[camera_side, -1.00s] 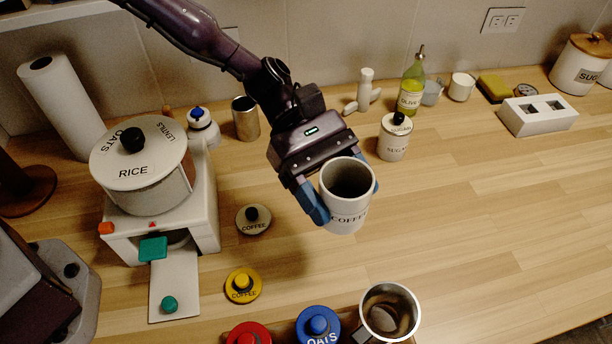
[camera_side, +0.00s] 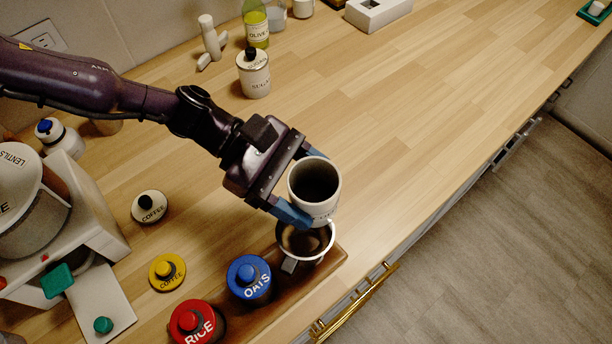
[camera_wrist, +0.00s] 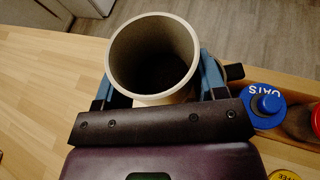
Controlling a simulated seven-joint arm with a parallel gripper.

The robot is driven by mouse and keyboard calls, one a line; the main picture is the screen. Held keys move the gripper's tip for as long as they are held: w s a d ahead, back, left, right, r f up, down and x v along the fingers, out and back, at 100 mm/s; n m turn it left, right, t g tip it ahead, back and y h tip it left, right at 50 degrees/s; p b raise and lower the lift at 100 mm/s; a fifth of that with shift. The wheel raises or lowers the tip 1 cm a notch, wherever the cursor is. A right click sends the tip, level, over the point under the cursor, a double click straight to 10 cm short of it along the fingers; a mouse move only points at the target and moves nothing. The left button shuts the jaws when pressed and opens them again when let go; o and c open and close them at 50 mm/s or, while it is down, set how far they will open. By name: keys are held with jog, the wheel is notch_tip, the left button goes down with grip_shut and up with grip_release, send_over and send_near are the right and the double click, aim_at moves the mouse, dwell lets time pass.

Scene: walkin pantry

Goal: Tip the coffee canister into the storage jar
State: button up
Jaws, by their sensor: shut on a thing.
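The white coffee canister (camera_side: 325,209) is lidless, with its mouth up and a dark inside. My gripper (camera_side: 303,187) is shut on it, one blue finger on each side. It also shows in the wrist view (camera_wrist: 118,72) between the fingers. The open storage jar (camera_side: 289,243), with a pale rim, stands on the wooden rack below. The canister overlaps the jar's far rim in the side view; I cannot tell the gap between them. In the wrist view the jar is mostly hidden behind the canister.
The rack (camera_side: 334,258) by the counter's front edge also holds the blue-lidded oats jar (camera_side: 249,279) and red-lidded rice jar (camera_side: 197,323). A yellow coffee lid (camera_side: 167,272) and a black-knobbed coffee lid (camera_side: 149,207) lie on the counter.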

jog(key=m+t, duration=0.1)
jog(key=w+r+m+t, duration=0.1)
jog(key=m, duration=0.1)
jog(key=shift+w+d+h, duration=0.1)
jog(key=shift+d+h, duration=0.05)
jog(key=shift+h, duration=0.15)
jog(key=shift+w+m+t, duration=0.1)
jog(key=shift+m+t, duration=0.4)
jog(key=shift+m, duration=0.1)
jog(key=shift+w+m+t+h, duration=0.15)
jog(key=shift+m+t+h, duration=0.35)
jog(key=shift+m+t, duration=0.45)
jog(key=shift+f+m+t+h, duration=0.25)
jog(key=shift+m+t+h, duration=0.15)
jog(key=shift+m, duration=0.85)
jog(key=shift+r, duration=0.1)
